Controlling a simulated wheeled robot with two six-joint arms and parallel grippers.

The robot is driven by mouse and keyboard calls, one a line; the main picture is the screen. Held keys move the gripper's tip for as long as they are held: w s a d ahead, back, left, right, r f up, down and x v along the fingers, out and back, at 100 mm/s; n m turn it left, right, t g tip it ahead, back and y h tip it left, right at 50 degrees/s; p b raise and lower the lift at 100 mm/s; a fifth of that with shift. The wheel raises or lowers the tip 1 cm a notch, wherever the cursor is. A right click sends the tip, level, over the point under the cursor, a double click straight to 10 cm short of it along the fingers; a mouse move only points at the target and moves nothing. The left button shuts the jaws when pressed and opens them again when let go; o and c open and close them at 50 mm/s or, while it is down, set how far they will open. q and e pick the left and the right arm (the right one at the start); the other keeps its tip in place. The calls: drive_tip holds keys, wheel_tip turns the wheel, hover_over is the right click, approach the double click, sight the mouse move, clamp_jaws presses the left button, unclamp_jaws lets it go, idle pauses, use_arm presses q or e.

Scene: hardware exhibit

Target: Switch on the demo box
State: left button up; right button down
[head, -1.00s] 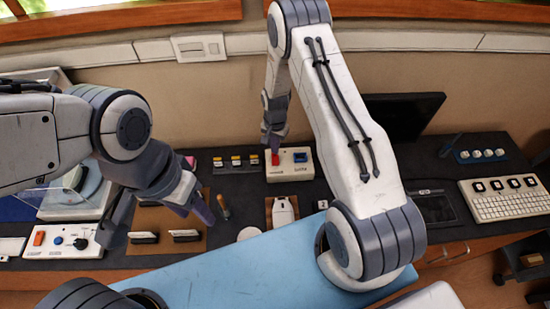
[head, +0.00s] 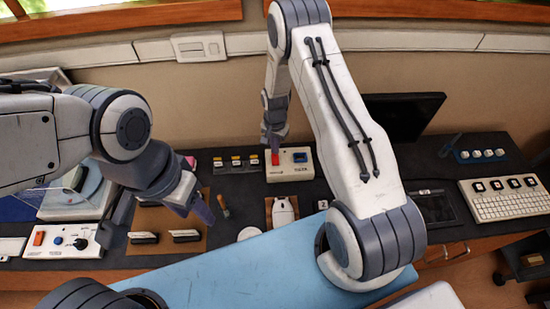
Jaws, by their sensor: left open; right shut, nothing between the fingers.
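A cream box (head: 290,167) stands at the back of the dark bench, with a red switch (head: 275,158) on its left and a small dark-blue window (head: 300,157) on its right. I take it for the demo box; its lettering is too small to read. My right gripper (head: 273,146) is shut and empty, pointing down at the red switch. I cannot tell whether the tips touch it. The switch's exact tilt is unclear. My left gripper (head: 163,216) is open and empty over the brown mat at the left.
A keyboard (head: 508,198) and black monitor (head: 405,116) are on the right.

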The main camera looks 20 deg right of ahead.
drive_tip(key=shift+f+b, duration=0.8)
drive_tip(key=shift+f, duration=0.15)
idle(0.5)
drive_tip(key=shift+r, duration=0.1)
drive_tip(key=shift+r+p, duration=2.35)
drive_tip(key=shift+r, duration=1.15)
drive_tip(key=shift+f, duration=0.1)
